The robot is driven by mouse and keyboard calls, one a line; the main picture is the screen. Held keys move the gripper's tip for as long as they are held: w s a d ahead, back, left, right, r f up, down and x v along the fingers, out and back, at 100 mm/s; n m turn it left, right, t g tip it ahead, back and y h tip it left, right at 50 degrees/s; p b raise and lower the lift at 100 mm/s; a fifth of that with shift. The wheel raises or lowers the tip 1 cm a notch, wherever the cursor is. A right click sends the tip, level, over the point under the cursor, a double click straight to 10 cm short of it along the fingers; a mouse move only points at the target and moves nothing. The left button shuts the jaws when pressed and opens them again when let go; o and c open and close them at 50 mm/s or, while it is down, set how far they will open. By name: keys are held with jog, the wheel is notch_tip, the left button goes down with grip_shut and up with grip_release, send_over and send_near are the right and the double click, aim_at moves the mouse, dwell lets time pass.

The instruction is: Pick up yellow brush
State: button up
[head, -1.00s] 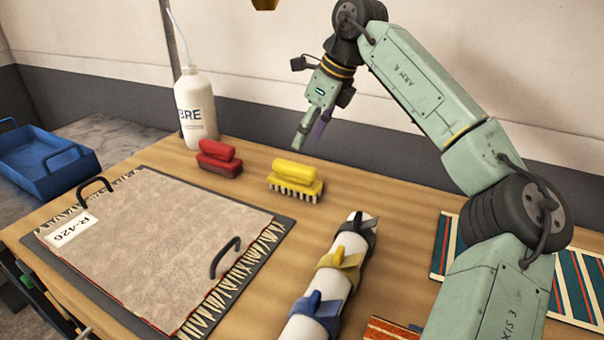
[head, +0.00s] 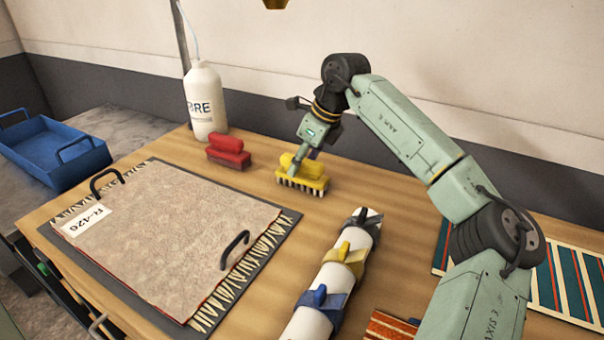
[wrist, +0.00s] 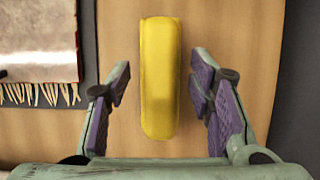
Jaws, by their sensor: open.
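The yellow brush (head: 303,171) stands upright on the wooden table, bristles down, near the back wall. In the wrist view its yellow handle (wrist: 160,80) runs lengthwise between the jaws. My gripper (head: 298,165) is low over the brush from above. In the wrist view my gripper (wrist: 163,105) is open, with one purple finger pad on each side of the handle and a gap on both sides. The fingers partly cover the brush in the head view.
A red brush (head: 229,151) stands to the left, with a white bottle (head: 205,103) behind it. A beige rug on a dark board (head: 165,240) lies front left. A white roll with clamps (head: 333,275) lies in front. A blue tray (head: 52,152) is far left.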

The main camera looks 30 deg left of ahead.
jog(key=shift+f, duration=0.25)
dwell(0.3)
jog(key=shift+c, duration=0.5)
grip_shut()
